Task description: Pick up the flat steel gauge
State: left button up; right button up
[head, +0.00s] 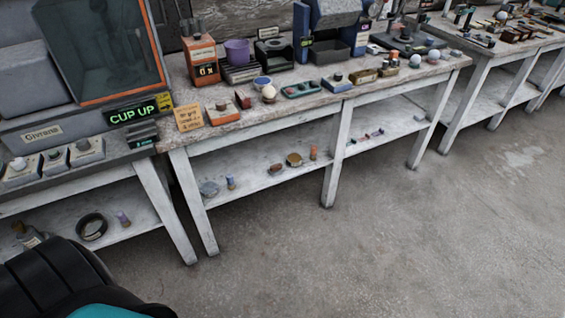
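I cannot pick out the flat steel gauge for certain; the small items on the benches are too small to tell apart. The long white workbench (262,133) carries many small tools and parts. A second bench (480,56) at the upper right holds several small tools, dark and metallic, and a pale sphere (501,16). Neither of my grippers shows in the head view. A black and teal part of my own body fills the bottom left corner.
A cabinet with an orange-framed window and a "CUP UP" display (132,116) stands at the left. The concrete floor (400,235) in front is clear.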

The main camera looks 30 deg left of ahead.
aim_at(277, 168)
jog(key=i+j+u, duration=0.1)
jog(key=u, duration=0.25)
jog(key=i+u, duration=0.45)
jog(key=u, duration=0.2)
